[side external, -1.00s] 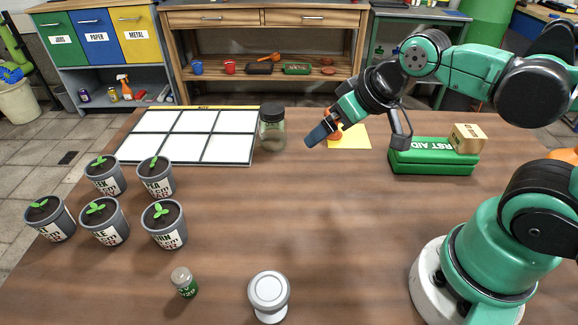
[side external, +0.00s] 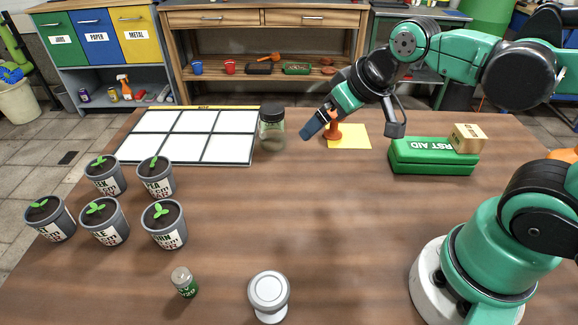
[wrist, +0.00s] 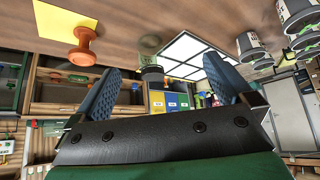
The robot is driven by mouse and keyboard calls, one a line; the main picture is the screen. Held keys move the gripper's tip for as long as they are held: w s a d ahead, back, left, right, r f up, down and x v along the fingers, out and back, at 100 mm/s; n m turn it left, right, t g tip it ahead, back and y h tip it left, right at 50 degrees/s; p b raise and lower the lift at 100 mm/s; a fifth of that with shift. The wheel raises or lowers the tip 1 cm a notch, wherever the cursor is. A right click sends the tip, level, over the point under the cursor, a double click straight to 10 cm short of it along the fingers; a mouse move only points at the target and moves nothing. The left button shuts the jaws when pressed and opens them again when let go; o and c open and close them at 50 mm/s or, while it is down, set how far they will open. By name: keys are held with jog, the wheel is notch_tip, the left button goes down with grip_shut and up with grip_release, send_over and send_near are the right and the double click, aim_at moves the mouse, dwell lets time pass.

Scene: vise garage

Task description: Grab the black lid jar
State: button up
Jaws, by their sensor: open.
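The black-lid jar (side external: 271,130) is clear glass with a black lid and stands upright on the table beside the right edge of the white grid board. My gripper (side external: 310,132) is to the right of the jar in the side external view, apart from it and pointing down-left. In the wrist view, which looks upside down, the jar (wrist: 151,62) shows between the two blue fingers, some way beyond them. My gripper (wrist: 160,90) is open with nothing between its fingers.
An orange stamp-like object (side external: 333,131) stands by a yellow sheet (side external: 352,137), close behind my gripper. A green first aid box (side external: 432,158) with a carton is to the right. The grid board (side external: 190,135) and several potted seedlings (side external: 104,222) are left.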

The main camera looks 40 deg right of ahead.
jog(key=w+d+r+g, duration=0.1)
jog(key=w, duration=0.6)
jog(key=n+g, duration=0.1)
send_over(272, 109)
jog(key=s, duration=0.2)
notch_tip(272, 109, down, 3)
jog(key=shift+s+d+f+y, duration=0.1)
jog(key=shift+s+d+y, duration=0.05)
jog(key=shift+y, duration=0.15)
jog(key=shift+w+f, duration=0.4)
jog(key=shift+f, duration=0.15)
jog(key=shift+x, duration=2.4)
jog(key=shift+s, duration=0.15)
grip_shut()
